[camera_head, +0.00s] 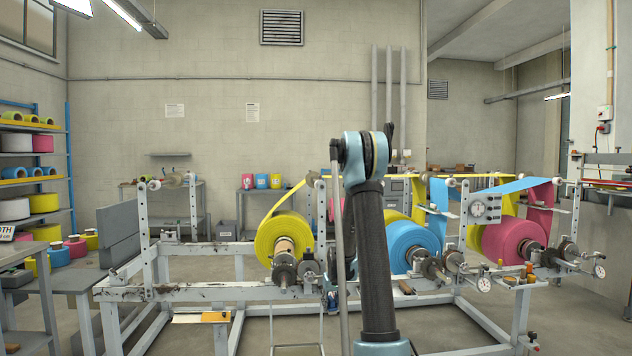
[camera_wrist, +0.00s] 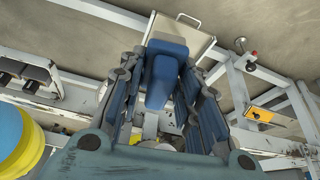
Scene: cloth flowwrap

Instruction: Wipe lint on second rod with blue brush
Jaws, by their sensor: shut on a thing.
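In the wrist view my gripper (camera_wrist: 163,73) is shut on a blue block-like thing, which looks like the blue brush (camera_wrist: 157,88). It lies between the two dark blue padded fingers, and its bristles cannot be made out. In the head view my arm hides most of the gripper; only a small bluish patch shows low beside the arm. The frame (camera_head: 175,292) carries upright posts with small pale rollers, one at the left post (camera_head: 153,185) and one near the yellow film (camera_head: 319,184). I cannot tell which is the second rod, and no lint can be made out.
A yellow roll (camera_head: 268,240), a blue roll (camera_head: 415,245) and a pink roll (camera_head: 508,242) sit on the frame with hubs and gauges jutting forward. A grey panel with a handle (camera_wrist: 182,38) lies beyond the fingers. Shelves (camera_head: 38,181) stand left.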

